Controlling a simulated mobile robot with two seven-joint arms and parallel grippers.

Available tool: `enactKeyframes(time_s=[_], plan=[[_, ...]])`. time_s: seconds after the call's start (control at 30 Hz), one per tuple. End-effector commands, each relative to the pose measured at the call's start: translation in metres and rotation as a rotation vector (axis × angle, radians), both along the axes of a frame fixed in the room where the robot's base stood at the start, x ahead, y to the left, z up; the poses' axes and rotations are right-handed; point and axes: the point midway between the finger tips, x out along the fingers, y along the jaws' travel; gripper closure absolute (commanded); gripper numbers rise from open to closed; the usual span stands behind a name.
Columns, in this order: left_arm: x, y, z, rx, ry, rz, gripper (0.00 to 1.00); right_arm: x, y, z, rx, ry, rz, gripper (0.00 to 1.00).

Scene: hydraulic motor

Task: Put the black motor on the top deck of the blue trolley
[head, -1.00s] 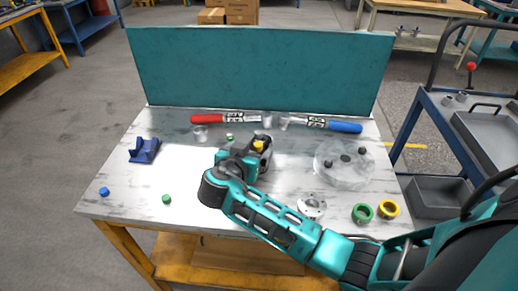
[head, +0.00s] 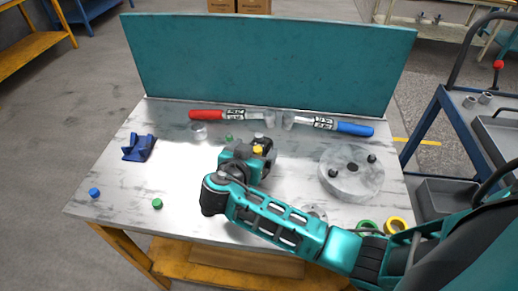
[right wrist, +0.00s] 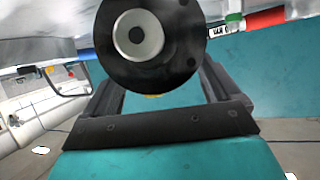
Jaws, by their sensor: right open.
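The black motor (head: 266,146) stands on the grey table, partly hidden behind my right gripper (head: 256,158). A yellow cap shows beside it. In the right wrist view the motor's round dark flange with a pale hub (right wrist: 140,38) fills the top middle, between my two open fingers. I cannot tell whether the fingers touch it. The blue trolley (head: 447,127) stands to the right of the table. Its top deck (head: 474,116) is partly cut off by the picture edge and carries grey trays and small cylinders. My left gripper is not in view.
A teal panel (head: 270,62) closes the table's back. Red-handled (head: 207,115) and blue-handled (head: 354,129) tools lie before it. A round grey plate (head: 351,181) lies right of the motor. A blue bracket (head: 139,148) and small caps lie left, with free tabletop between.

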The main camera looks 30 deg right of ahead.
Motion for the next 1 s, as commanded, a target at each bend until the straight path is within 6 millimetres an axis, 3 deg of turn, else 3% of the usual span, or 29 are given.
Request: enactKeyframes(time_s=[0.4, 1.0], plan=[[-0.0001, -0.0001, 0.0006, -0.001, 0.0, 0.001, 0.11, -0.003, 0.0017, -0.0016, 0.0, 0.0, -0.001, 0.1], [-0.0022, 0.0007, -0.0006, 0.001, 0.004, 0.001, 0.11, -0.0031, 0.0017, -0.0022, 0.0, 0.003, -0.001, 0.67]])
